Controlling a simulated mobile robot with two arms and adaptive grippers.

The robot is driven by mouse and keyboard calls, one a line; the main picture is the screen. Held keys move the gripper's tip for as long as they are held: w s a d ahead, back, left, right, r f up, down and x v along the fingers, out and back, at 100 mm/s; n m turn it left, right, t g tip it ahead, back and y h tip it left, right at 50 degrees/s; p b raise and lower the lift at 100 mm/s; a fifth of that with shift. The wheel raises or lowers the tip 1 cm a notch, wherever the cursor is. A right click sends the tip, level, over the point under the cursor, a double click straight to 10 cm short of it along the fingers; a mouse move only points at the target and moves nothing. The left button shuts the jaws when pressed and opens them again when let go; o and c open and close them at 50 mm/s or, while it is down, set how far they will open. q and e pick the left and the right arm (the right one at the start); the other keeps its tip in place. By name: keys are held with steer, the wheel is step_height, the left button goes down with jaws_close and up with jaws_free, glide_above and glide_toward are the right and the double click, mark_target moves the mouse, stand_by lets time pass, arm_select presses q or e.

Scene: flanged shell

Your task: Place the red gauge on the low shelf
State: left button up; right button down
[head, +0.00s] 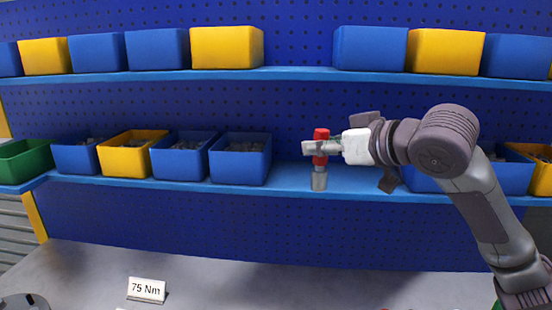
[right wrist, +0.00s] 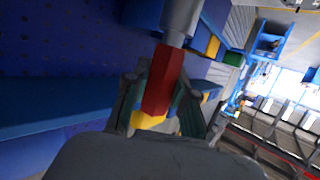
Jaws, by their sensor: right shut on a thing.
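The red gauge (head: 321,134) has a red body and a grey metal lower end. My right gripper (head: 318,147) is shut on its red part and holds it upright. In the right wrist view the red gauge (right wrist: 165,80) sits between the two fingers of my right gripper (right wrist: 158,100). The low shelf (head: 290,178) is the lower blue shelf on the pegboard. My left gripper is not in view.
Blue bins (head: 240,160) and a yellow bin (head: 130,155) stand on the low shelf left of the gauge; more bins stand behind my right arm. An upper shelf (head: 290,73) holds further bins. A "75 Nm" card (head: 147,289) stands on the grey worktop (head: 240,275).

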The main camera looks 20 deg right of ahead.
steer(key=w+d+p, duration=0.3)
steer(key=w+d, duration=0.1)
steer(key=w, duration=0.4)
steer(key=w+d+p, duration=0.4)
steer(key=w, duration=0.4)
step_height(320, 180, down, 6)
steer(key=p, duration=0.3)
steer(key=shift+w+f, duration=0.3)
steer(key=shift+f, duration=0.2)
steer(key=shift+f, duration=0.1)
steer(key=c, duration=1)
jaws_free()
steer(key=shift+f, duration=0.1)
steer(key=shift+o, duration=0.2)
